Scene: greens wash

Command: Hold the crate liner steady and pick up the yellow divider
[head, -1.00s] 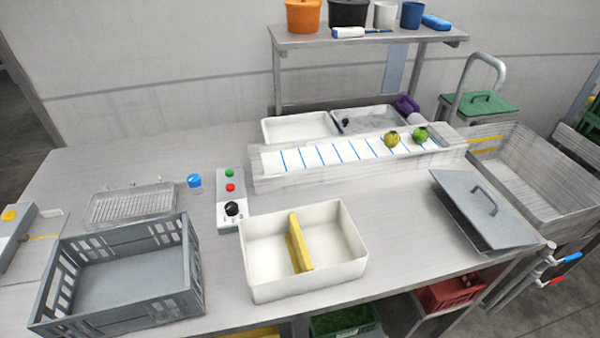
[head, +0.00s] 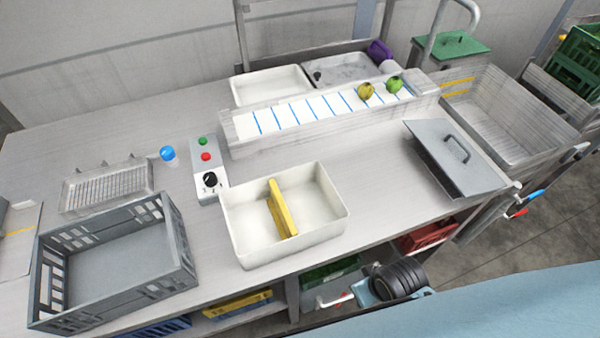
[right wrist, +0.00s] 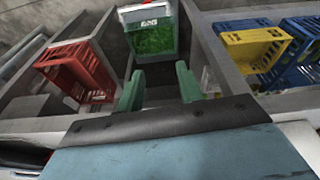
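The crate liner appears to be the white open box (head: 285,250) near the table's front edge, in the head view. The yellow divider (head: 281,208) stands upright across its inside, splitting it into two parts. My right arm comes in at the lower right of the head view, with its wrist in front of the table and below its top, apart from the liner. In the right wrist view my right gripper (right wrist: 160,72) has its two green fingers spread with nothing between them. My left gripper is not in view.
A grey slatted crate (head: 115,262) stands left of the liner. A control box (head: 208,180) with buttons and a knob is behind it. A grey lid (head: 455,157) lies to the right. Under the table are red (right wrist: 75,70), green (right wrist: 150,35) and yellow (right wrist: 252,48) crates.

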